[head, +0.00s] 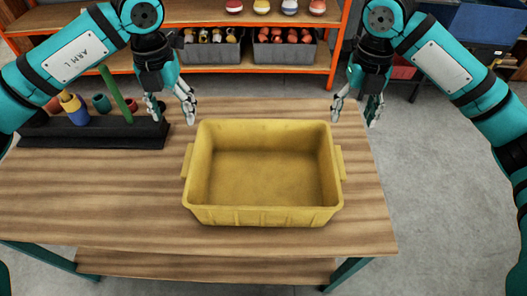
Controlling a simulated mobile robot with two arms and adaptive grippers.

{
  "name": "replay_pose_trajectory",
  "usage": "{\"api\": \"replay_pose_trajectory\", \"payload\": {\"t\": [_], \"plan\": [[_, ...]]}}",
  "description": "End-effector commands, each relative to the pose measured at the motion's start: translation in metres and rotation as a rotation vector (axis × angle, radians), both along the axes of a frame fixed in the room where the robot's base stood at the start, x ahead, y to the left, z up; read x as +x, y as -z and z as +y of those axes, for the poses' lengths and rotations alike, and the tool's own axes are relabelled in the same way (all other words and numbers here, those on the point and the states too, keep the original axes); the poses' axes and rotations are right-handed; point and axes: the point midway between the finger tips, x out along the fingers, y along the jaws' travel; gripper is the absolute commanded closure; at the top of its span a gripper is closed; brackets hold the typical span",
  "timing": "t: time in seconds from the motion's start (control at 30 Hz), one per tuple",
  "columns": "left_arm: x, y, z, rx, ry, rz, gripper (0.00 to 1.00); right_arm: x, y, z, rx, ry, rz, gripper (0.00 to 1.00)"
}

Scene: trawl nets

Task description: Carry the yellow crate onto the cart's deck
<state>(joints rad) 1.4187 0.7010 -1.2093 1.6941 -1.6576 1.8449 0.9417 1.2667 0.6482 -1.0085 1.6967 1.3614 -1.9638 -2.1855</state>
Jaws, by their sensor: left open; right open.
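The yellow crate (262,215) stands upright and empty on the wooden table, near its right end. It has a handle on its left side and one on its right side. My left gripper (174,117) is open above the table, beyond the crate's back left corner and apart from it. My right gripper (355,118) is open beyond the crate's back right corner, also apart from it. I cannot make out a cart or its deck for certain in this view.
The wooden table (90,205) has free room left of the crate. A black rack (95,135) with coloured pieces stands at its back left. Behind is an orange shelf (335,50) with grey bins (285,53). Grey floor (440,190) lies open to the right.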

Motion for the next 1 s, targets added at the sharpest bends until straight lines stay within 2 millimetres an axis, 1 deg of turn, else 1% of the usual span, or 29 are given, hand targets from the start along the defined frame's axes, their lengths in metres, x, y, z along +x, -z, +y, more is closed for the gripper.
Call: {"api": "replay_pose_trajectory", "payload": {"t": [0.4, 0.53, 0.67, 1.0], "plan": [[0.0, 0.0, 0.0, 0.0, 0.0, 0.0, 0.41, 0.0, 0.0, 0.0, 0.0, 0.0, 0.0, 0.4], [0.0, 0.007, 0.0, 0.001, 0.0, 0.003, 0.41, 0.0, 0.007, 0.0, -0.001, 0.001, 0.002, 0.4], [-0.001, 0.024, 0.0, 0.0, 0.0, 0.004, 0.41, -0.001, 0.025, -0.001, -0.002, 0.002, 0.005, 0.4], [-0.002, 0.092, 0.0, 0.0, -0.001, 0.005, 0.41, -0.002, 0.092, -0.001, -0.002, 0.001, 0.004, 0.4]]}}
